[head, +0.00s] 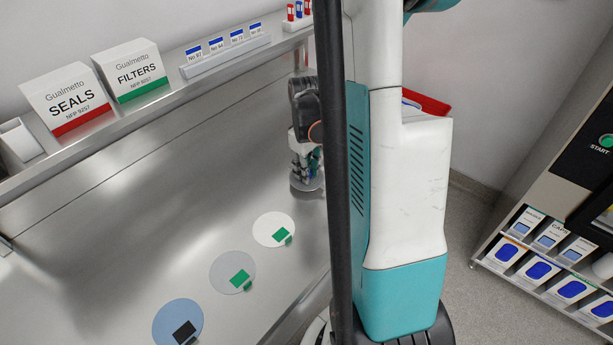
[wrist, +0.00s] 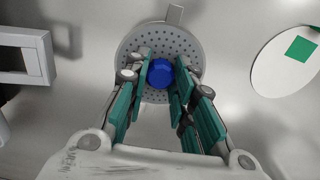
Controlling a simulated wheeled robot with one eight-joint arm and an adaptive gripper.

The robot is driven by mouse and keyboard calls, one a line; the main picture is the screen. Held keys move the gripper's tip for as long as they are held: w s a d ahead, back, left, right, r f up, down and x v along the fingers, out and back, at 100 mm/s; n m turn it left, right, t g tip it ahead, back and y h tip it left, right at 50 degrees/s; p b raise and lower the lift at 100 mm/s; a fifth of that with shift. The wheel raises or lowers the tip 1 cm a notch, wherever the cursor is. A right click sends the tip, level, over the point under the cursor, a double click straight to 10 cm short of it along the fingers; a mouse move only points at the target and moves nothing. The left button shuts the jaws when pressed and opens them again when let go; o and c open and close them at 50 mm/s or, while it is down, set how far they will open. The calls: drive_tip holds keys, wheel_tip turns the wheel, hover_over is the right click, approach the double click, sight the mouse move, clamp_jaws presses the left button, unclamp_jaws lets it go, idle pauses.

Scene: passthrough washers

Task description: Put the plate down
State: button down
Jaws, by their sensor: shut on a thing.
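The plate (wrist: 130,48) is a round grey perforated disc with a small tab at its far edge and a blue knob (wrist: 161,73) at its middle. My gripper (wrist: 163,75) is shut on the knob, with its green-padded fingers on both sides. In the head view my gripper (head: 304,165) points down over the steel worktop, and the plate's rim (head: 304,187) shows just under it. I cannot tell whether the plate touches the worktop. My black column and white arm link hide part of this area.
The steel worktop (head: 150,225) holds a white disc (head: 273,228), a grey disc (head: 230,270) and a blue disc (head: 178,322), each with a small marker. A shelf behind carries a SEALS box (head: 68,95) and a FILTERS box (head: 131,70). Bare worktop lies left of my gripper.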

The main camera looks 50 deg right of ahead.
drive_tip(key=shift+f, duration=1)
drive_tip(key=shift+f+b, duration=0.2)
drive_tip(key=shift+b, duration=0.15)
drive_tip(key=c, duration=1.4)
unclamp_jaws()
drive_tip(key=shift+o, duration=0.2)
drive_tip(key=shift+r, duration=0.15)
wheel_tip(320, 180, up, 12)
drive_tip(key=p, duration=0.4)
